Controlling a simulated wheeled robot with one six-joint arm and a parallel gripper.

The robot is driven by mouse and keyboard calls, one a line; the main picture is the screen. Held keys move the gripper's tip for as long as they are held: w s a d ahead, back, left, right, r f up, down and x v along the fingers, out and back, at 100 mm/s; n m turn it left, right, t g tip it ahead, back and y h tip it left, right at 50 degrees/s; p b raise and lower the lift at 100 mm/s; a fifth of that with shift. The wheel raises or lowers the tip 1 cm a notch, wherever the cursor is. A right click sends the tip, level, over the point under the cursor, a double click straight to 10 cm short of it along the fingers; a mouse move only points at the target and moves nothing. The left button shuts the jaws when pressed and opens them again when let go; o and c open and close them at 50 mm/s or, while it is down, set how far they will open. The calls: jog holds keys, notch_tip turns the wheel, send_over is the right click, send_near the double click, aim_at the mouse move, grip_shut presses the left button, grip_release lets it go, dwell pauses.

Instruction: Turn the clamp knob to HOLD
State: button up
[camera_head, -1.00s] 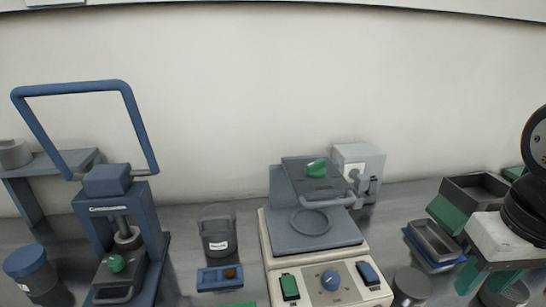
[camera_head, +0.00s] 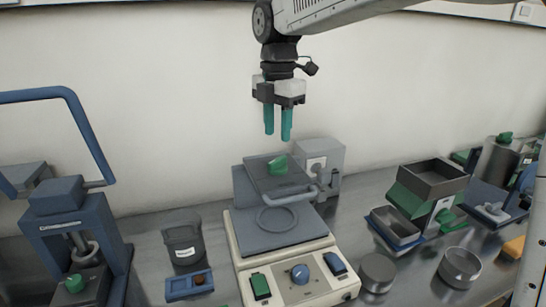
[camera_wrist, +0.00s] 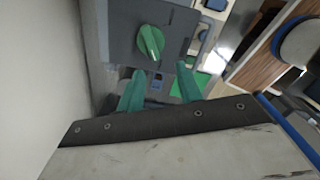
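A grey and beige machine (camera_head: 237,252) stands on the bench in the middle of the head view. A green knob (camera_head: 278,165) sits on its raised grey lid plate (camera_head: 262,182); the green knob also shows in the wrist view (camera_wrist: 151,42). A round blue knob (camera_head: 300,274) is on its front panel, between a green and a blue switch. I cannot read a HOLD mark or tell which knob is the clamp knob. My gripper (camera_head: 277,138) points down above the lid, apart from the green knob. Its teal fingers are apart with nothing between them; they also show in the wrist view (camera_wrist: 160,86).
A blue press (camera_head: 82,232) with a tall handle stands at left. A dark canister (camera_head: 184,240) and a blue tray (camera_head: 177,291) are beside the machine. A grey box (camera_head: 325,160) stands behind it. Round tins (camera_head: 377,272) and trays are at right. The wall is close behind.

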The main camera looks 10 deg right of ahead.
aim_at(273, 162)
jog(key=shift+w+a+f+n, duration=0.15)
jog(key=shift+w+a+n, duration=0.15)
jog(key=shift+w+a, duration=0.1)
jog(key=shift+a+f, duration=0.1)
jog(key=shift+f, duration=0.2)
notch_tip(273, 162, down, 7)
jog(key=shift+f, duration=0.1)
